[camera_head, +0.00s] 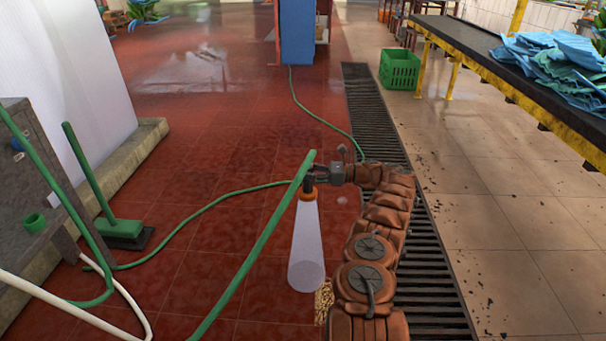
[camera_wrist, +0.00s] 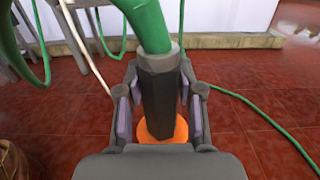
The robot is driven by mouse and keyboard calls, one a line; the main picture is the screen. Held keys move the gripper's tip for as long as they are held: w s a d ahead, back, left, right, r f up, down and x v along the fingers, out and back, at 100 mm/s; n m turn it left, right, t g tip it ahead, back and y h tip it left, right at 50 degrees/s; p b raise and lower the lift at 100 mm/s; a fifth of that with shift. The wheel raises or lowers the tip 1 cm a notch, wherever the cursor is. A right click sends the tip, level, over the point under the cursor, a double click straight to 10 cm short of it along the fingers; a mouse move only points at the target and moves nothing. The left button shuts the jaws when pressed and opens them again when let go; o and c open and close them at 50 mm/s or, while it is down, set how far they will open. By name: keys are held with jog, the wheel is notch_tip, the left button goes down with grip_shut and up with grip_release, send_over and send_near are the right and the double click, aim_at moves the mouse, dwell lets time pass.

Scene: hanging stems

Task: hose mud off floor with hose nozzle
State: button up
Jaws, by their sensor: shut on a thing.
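My gripper (camera_head: 322,175) is shut on the hose nozzle (camera_head: 308,185), which has a dark body and an orange tip. In the wrist view the nozzle (camera_wrist: 158,98) stands between the two fingers, with the green hose (camera_wrist: 147,25) at its top and the orange tip below. In the head view the green hose (camera_head: 262,240) slopes down to the bottom edge. A pale cone of spray (camera_head: 307,245) comes from the nozzle down to the red floor (camera_head: 190,230). A tan patch, perhaps mud (camera_head: 324,297), lies beside the spray's lower end, partly behind my arm.
A drain grate (camera_head: 365,110) runs along the floor under my arm. Dark crumbs lie on the beige tiles (camera_head: 490,220) at right. A green broom (camera_head: 122,230) leans at left near a grey stand. A green crate (camera_head: 399,70) and a conveyor (camera_head: 500,65) stand at right.

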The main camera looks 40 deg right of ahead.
jog(key=b+v, duration=0.3)
jog(key=v, duration=0.3)
jog(key=shift+s+d+b, duration=0.25)
jog(key=shift+b, duration=0.05)
dwell(0.3)
jog(key=shift+r+p, duration=0.15)
jog(key=shift+p, duration=0.3)
dwell(0.3)
jog(key=shift+s+a+p, duration=0.15)
jog(key=shift+s+p, duration=0.1)
jog(key=shift+p, duration=0.5)
jog(key=shift+s+a+p, duration=0.3)
jog(key=shift+p, duration=0.6)
jog(key=s+a+p, duration=1.1)
jog(key=s+a, duration=0.3)
jog(key=s, duration=0.2)
jog(key=shift+s+a+p, duration=0.15)
jog(key=shift+s+p, duration=0.05)
jog(key=shift+p, duration=0.1)
dwell(1.3)
